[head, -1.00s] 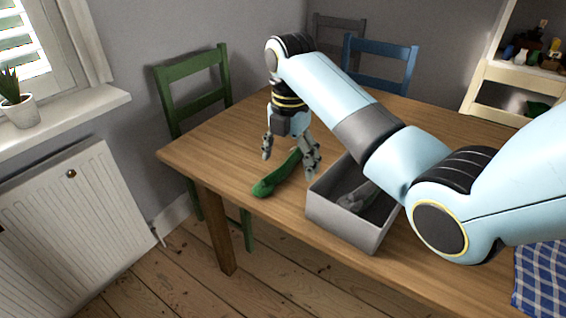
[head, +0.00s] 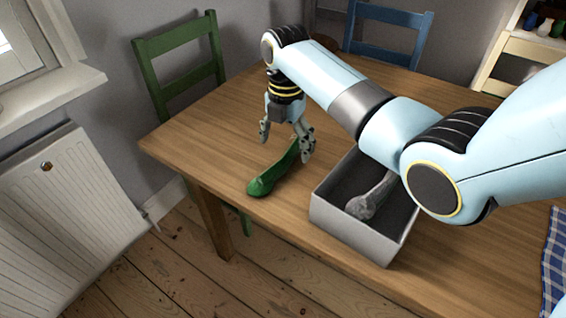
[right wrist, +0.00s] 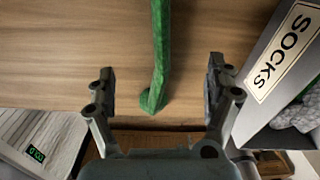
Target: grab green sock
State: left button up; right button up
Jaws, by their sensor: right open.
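The green sock (head: 267,180) lies on the wooden table near its left front edge. In the right wrist view the sock (right wrist: 160,58) runs down the middle, between and beyond the fingers. My right gripper (head: 285,142) is open above the sock's far part. In the wrist view the gripper (right wrist: 158,92) has one finger on each side of the sock, apart from it, with nothing held. The head view does not show clearly how high the fingertips are above the table. My left gripper is not in view.
A grey box (head: 352,232) stands right of the sock, labelled "SOCKS" (right wrist: 282,48) in the wrist view, with a grey sock (head: 368,198) inside. A green chair (head: 182,66) and a blue chair (head: 390,35) stand at the table (head: 205,150). Bare tabletop lies left of the gripper.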

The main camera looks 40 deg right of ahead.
aim_at(286, 159)
notch_tip(286, 159, down, 4)
jog(key=shift+s+b, duration=0.15)
jog(key=shift+b, duration=0.15)
jog(key=shift+f, duration=0.2)
jog(key=c, duration=1.1)
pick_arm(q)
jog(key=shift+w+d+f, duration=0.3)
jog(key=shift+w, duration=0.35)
